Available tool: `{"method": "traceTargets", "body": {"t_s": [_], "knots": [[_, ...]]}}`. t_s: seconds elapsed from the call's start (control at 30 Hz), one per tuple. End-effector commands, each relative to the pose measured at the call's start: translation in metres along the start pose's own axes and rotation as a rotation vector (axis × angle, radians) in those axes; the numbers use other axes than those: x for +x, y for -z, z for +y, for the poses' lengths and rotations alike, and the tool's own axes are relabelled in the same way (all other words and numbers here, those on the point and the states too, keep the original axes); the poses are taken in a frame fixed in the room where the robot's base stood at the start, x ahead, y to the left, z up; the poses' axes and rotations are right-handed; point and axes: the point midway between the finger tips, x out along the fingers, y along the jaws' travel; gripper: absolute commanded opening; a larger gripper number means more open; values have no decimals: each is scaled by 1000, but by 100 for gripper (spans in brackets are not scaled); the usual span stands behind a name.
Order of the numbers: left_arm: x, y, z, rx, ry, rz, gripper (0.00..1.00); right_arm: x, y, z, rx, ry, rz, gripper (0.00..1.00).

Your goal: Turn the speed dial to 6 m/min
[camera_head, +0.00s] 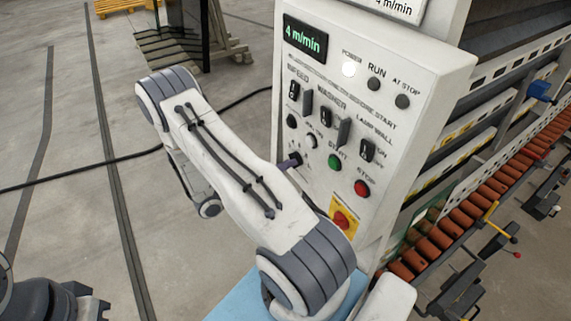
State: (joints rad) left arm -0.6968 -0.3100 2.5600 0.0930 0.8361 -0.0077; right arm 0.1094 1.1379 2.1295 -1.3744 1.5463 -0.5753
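The washer's control panel (345,125) stands upright right of centre. Its green display (305,38) reads "4 m/min". A "SPEED" label (298,74) sits above a dark switch (294,90), with a round black knob (291,121) lower down. I cannot tell for sure which control is the speed dial. My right arm crosses in front of the panel's lower left. A small dark purple-grey part, seemingly my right gripper's tip (290,161), shows at the panel; the rest is hidden, so its opening and contact are unclear. My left gripper (80,301) shows only partly at the bottom left.
A green start button (334,161), a red stop button (361,188) and a red emergency knob on a yellow plate (342,220) are close to my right arm. A roller conveyor (470,205) runs at the right. The floor at left is open, crossed by a black cable (80,180).

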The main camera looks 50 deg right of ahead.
Motion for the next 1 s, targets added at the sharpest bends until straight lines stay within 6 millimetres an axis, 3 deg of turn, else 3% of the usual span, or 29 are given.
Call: {"method": "traceTargets", "body": {"t_s": [0.37, 1.0], "knots": [[8, 0, -1, 1, 0, 0, 0, -1, 1, 2, 83, -1, 0, 0], [47, -2, -3, -4, 0, 0, 0, -1, 1, 3, 553, -1, -1, 0]]}}
